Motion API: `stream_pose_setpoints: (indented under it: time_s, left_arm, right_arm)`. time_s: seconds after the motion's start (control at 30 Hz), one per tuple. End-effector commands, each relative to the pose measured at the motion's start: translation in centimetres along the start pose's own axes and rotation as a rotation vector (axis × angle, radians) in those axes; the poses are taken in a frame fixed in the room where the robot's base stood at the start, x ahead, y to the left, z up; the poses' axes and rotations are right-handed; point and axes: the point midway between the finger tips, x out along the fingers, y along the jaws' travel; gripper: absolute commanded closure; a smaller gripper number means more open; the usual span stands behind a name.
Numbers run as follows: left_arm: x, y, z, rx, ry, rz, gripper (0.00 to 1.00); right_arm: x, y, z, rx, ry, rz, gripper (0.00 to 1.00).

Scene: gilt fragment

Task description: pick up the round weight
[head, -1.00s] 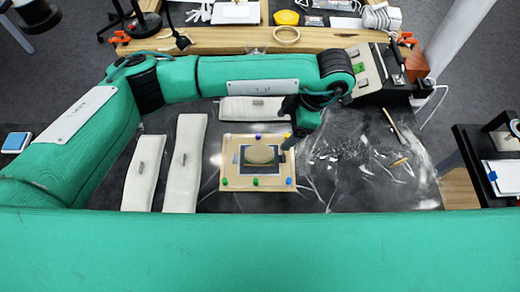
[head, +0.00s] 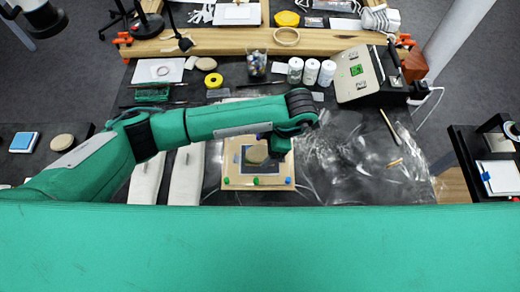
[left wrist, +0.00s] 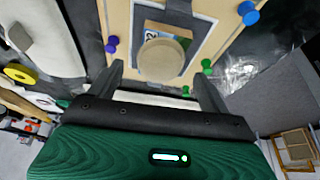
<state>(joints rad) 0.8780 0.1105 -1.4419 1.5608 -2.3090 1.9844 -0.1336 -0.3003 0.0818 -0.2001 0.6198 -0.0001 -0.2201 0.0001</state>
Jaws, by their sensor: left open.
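The round weight (head: 255,155), a beige disc, sits on a small board (head: 232,182) with a dark-framed picture and coloured pins, in the middle of the table in the head view. My left gripper (head: 277,143) is over the board's right side and partly hides it. In the left wrist view the weight (left wrist: 162,60) lies just beyond and between the fingertips of the open, empty left gripper (left wrist: 158,74). Whether the fingers are at its height, I cannot tell. My right gripper is not in view.
White padded strips (head: 187,172) lie left of the board. White jars (head: 311,72), a yellow tape roll (head: 213,81) and another beige disc (head: 206,64) stand behind my arm. A grey box (head: 357,73) is at the back right. Crumpled clear film (head: 340,160) covers the right side.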

Motion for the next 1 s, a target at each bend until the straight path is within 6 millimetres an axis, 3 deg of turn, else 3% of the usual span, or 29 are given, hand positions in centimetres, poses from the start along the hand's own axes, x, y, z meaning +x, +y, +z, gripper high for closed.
stream_pose_setpoints:
  time_s: [0.03, 0.2, 0.43, 0.73, 1.0]
  left_arm:
    - [0.3, -0.1, -0.3, -0.001, 0.001, -0.003, 0.2]
    - [2.1, 0.0, -0.1, 0.0, 0.0, -0.001, 0.2]
    - [2.4, 0.0, -0.1, 0.0, -0.001, 0.001, 0.2]
    - [2.3, 0.0, 0.0, 0.0, -0.001, 0.001, 0.77]
    - [2.2, 0.0, -0.1, 0.0, -0.002, 0.002, 0.78]
  right_arm:
    - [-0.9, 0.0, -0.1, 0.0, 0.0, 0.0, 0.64]
    - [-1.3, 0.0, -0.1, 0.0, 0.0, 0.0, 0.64]
    - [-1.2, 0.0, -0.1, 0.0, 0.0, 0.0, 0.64]
    - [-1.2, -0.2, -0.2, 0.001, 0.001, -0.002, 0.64]
    - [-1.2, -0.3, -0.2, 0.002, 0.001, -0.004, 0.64]
